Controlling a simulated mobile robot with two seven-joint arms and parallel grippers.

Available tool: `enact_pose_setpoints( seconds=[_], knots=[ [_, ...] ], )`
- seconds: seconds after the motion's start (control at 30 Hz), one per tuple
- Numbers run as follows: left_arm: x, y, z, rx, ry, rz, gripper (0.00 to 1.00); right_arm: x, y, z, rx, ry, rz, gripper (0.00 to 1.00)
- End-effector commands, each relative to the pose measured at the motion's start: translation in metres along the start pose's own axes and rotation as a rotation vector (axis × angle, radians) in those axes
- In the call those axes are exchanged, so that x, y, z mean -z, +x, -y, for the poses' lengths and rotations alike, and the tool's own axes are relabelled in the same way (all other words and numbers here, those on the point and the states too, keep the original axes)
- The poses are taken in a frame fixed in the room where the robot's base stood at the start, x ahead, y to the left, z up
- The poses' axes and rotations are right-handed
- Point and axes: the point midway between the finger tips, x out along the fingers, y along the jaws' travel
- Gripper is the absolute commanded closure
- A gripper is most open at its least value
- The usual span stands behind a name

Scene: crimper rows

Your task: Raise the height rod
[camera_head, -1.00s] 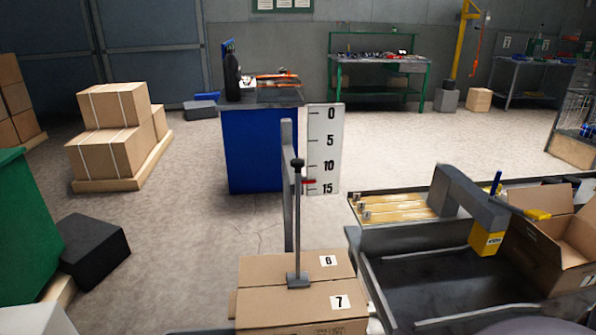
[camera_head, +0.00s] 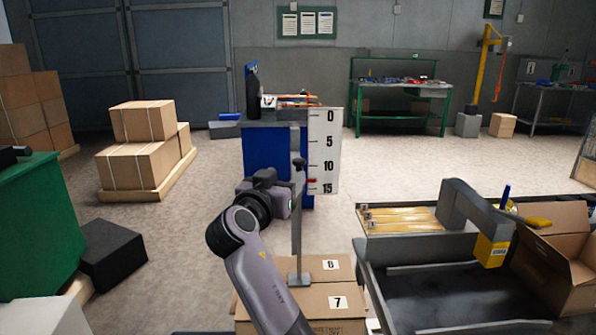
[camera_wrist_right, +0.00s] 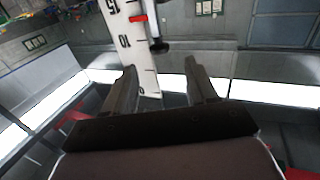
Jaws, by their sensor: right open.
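The height rod (camera_head: 297,240) is a thin grey upright with a black knob (camera_head: 299,164), its foot on the cartons. Behind it stands a white scale (camera_head: 325,145) marked 0 to 15 from top down, with a red pointer (camera_head: 311,181) just above 15. My right gripper (camera_head: 290,197) is beside the rod, below the knob; its fingers are hard to make out there. In the right wrist view the gripper (camera_wrist_right: 160,85) is open and empty. That view is upside down: the knob (camera_wrist_right: 158,46) and scale (camera_wrist_right: 122,40) lie beyond the fingertips. My left gripper is not in view.
A dark tray (camera_head: 430,295) and an open carton (camera_head: 560,275) are at right. A blue cabinet (camera_head: 262,150) stands behind the scale. A green bin (camera_head: 28,230) and black box (camera_head: 112,253) are at left.

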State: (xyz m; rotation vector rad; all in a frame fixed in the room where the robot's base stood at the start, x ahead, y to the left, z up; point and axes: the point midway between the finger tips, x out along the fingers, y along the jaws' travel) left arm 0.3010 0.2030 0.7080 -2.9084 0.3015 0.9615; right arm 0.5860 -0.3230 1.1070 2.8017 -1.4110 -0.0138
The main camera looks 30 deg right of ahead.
Motion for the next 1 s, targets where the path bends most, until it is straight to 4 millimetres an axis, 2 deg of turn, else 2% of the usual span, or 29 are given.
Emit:
enact_pose_setpoints(
  seconds=[0.13,0.4,0.5,0.67,0.9,0.97,1.0],
  knots=[
    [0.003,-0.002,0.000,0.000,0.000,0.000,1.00,0.007,0.011,-0.002,-0.015,0.009,-0.008,0.43],
    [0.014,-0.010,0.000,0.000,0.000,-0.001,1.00,0.008,0.052,-0.002,-0.014,0.007,-0.007,0.43],
    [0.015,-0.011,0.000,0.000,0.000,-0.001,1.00,0.007,0.062,-0.002,-0.011,0.008,-0.008,0.43],
    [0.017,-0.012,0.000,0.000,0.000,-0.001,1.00,0.006,0.071,-0.002,-0.011,0.008,-0.007,0.43],
    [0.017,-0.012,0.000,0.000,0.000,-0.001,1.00,0.005,0.071,-0.002,-0.010,0.009,-0.006,0.43],
    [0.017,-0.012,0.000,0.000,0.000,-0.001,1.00,0.005,0.071,-0.002,-0.010,0.009,-0.006,0.59],
    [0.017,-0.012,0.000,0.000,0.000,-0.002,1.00,0.005,0.071,-0.002,-0.010,0.009,-0.006,0.72]
  ],
)
